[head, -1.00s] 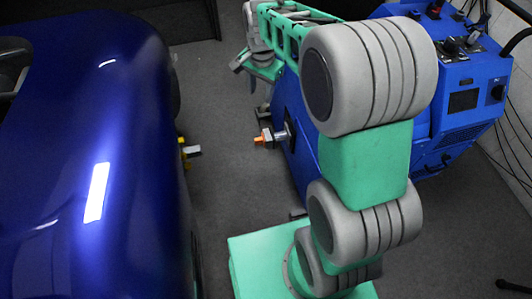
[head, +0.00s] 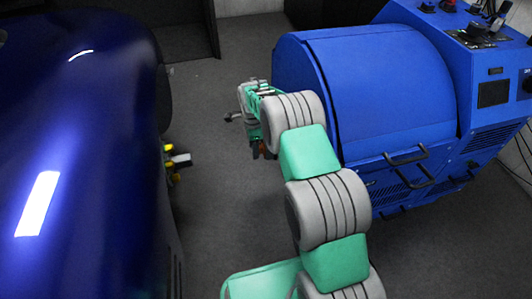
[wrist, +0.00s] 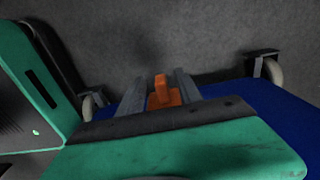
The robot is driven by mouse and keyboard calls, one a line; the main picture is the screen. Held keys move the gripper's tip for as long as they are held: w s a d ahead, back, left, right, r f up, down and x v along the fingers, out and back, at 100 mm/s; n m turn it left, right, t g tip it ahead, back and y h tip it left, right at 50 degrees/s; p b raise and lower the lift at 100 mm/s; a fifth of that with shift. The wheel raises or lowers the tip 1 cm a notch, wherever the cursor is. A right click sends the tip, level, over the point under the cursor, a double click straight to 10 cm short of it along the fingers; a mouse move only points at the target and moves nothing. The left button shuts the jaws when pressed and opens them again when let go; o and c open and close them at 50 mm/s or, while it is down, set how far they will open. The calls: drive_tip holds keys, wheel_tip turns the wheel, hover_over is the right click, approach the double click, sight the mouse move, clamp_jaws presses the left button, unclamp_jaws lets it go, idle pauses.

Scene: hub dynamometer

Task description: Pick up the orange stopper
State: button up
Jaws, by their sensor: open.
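The orange stopper (wrist: 163,92) shows in the wrist view as a small block with an upright tab. It lies between the two grey fingers of my gripper (wrist: 159,84), as seen from the wrist. My gripper is open, with a finger on either side; I cannot tell whether either one touches the stopper. The stopper's lower end is hidden behind the green gripper body.
The large blue dynamometer (head: 365,85) stands right of my gripper, with a black handle (head: 405,170) in front. Its casters, one at left (wrist: 90,102) and one at right (wrist: 265,66), show in the wrist view. A shiny blue car (head: 80,150) fills the left. Grey floor lies between.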

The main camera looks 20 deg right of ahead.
drive_tip(key=shift+f, duration=0.5)
drive_tip(key=shift+r, duration=0.1)
clamp_jaws()
